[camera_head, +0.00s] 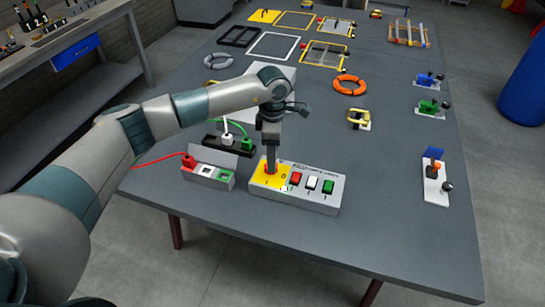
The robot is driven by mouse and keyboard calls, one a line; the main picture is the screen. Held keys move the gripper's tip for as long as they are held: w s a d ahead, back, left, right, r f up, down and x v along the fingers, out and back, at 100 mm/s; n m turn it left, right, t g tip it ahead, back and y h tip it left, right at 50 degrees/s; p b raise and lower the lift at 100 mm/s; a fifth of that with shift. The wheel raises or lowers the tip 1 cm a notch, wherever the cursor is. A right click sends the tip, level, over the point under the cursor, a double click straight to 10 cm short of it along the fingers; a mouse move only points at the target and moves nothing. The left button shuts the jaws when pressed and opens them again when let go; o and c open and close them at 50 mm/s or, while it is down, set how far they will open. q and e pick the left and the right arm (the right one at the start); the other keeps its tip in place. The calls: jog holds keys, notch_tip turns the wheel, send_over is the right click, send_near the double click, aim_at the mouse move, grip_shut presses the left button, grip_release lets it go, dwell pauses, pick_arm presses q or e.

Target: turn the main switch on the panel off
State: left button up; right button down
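The grey switch panel (322,203) sits on the table near its front edge. Its left part has a yellow plate (262,183), where the main switch appears to be. My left gripper (271,166) points straight down over this plate and hides most of the switch; a bit of red shows at the fingertips. I cannot tell if the fingers touch the switch or how far apart they are. To the right on the panel are a red rocker (296,179), a white rocker (312,184) and a green rocker (328,187). My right gripper is out of view.
A socket box (207,178) with a red cable stands left of the panel. A black block (215,142) with white and green plugs is behind it. An orange ring (349,86), a yellow part (359,119) and a joystick plate (436,184) lie right. The front right table is clear.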

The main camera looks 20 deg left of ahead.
pick_arm(q)
jog(key=shift+f+p, duration=0.55)
jog(key=shift+f, duration=1.45)
jog(key=c, duration=1.1)
